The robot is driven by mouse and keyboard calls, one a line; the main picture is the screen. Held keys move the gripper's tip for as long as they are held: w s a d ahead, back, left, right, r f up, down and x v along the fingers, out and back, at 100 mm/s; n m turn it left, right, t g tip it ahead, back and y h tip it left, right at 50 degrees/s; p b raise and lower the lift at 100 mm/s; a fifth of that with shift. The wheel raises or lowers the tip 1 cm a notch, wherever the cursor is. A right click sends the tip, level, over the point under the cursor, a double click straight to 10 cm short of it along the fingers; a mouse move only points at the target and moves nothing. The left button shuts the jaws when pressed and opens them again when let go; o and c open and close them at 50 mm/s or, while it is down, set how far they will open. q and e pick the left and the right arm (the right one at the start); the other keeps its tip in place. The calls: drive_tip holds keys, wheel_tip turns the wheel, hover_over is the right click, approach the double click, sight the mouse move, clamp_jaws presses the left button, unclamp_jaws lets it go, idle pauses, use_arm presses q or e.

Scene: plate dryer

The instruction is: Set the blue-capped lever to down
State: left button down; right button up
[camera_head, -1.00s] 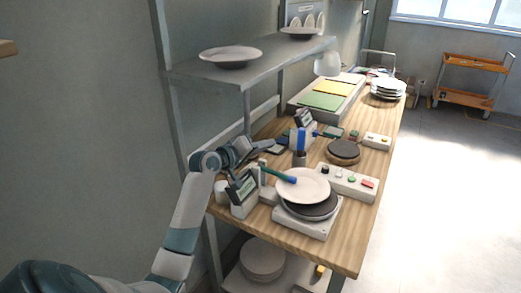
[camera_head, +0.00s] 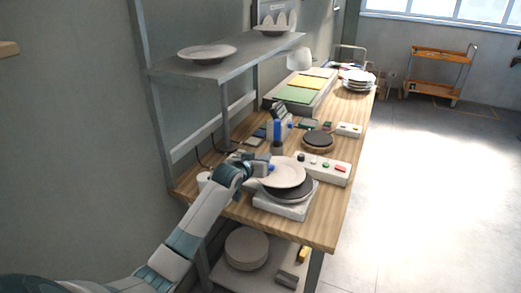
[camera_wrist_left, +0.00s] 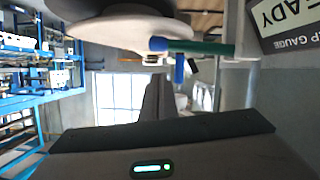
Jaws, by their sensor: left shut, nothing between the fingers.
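The lever has a teal-green stem (camera_wrist_left: 205,47) and a blue cap (camera_wrist_left: 158,43) in the left wrist view. It sticks out sideways from a grey gauge box (camera_wrist_left: 252,60), with its cap close to the white plate. In the head view only the blue cap (camera_head: 271,168) shows clearly, by the plate's left edge; my arm hides most of the stem and the box. My left gripper (camera_head: 257,165) is shut and empty, close beside the lever; I cannot tell whether it touches. Its dark finger (camera_wrist_left: 158,103) shows below the lever in the wrist view. My right gripper is out of view.
A white plate (camera_head: 282,171) rests over a dark disc on a scale-like base (camera_head: 284,208) just right of the gripper. A button box (camera_head: 326,169) and a blue device (camera_head: 277,130) stand behind. A metal shelf (camera_head: 225,66) overhangs the bench's left side.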

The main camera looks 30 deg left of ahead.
use_arm(q)
drive_tip(key=shift+d+f, duration=0.2)
drive_tip(key=shift+f, duration=0.3)
drive_tip(key=shift+d+f, duration=0.2)
drive_tip(key=shift+f, duration=0.55)
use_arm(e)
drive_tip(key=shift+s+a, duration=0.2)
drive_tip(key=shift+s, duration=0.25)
use_arm(q)
drive_tip(key=shift+r, duration=0.1)
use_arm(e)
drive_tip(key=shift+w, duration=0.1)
